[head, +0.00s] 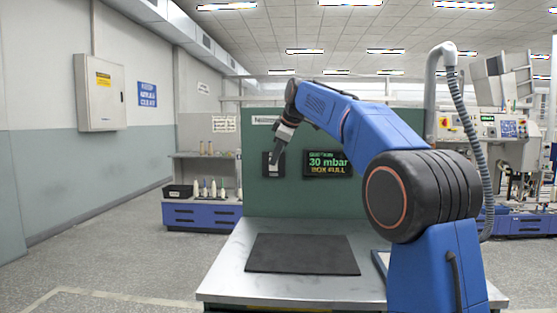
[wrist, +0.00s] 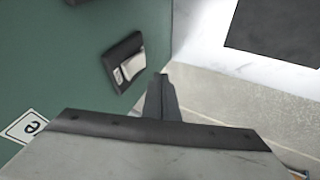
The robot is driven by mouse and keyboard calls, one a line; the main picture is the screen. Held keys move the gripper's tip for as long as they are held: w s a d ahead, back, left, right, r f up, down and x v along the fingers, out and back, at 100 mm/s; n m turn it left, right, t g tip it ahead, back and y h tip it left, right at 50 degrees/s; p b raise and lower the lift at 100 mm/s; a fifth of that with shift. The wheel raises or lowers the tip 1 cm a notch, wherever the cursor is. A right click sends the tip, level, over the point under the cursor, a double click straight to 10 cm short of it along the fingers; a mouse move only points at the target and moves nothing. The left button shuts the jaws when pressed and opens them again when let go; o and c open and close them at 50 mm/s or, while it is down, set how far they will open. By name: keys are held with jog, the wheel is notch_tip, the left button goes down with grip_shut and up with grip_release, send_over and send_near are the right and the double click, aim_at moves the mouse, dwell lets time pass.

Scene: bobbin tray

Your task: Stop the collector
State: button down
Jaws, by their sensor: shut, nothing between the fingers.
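A dark switch plate (head: 267,173) is mounted on the green panel (head: 350,210). In the wrist view the plate (wrist: 112,57) shows a pale rocker (wrist: 133,66), and its end has small lettering I cannot read. A display (head: 328,163) right of the plate reads "30 mbar" and "BOX FULL". My gripper (head: 274,160) overlaps the plate in the head view and hides part of it. In the wrist view my gripper (wrist: 161,80) is shut and empty, pointing past the right side of the plate, apart from the rocker.
A steel bench (head: 228,270) with a dark mat (head: 300,254) stands in front of the panel. A blue-drawer shelf (head: 201,216) with bobbins is at the left, a machine (head: 500,150) at the right. The left floor is clear.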

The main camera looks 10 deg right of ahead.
jog(key=v, duration=0.9)
jog(key=shift+w+r, duration=0.1)
jog(key=shift+r, duration=0.05)
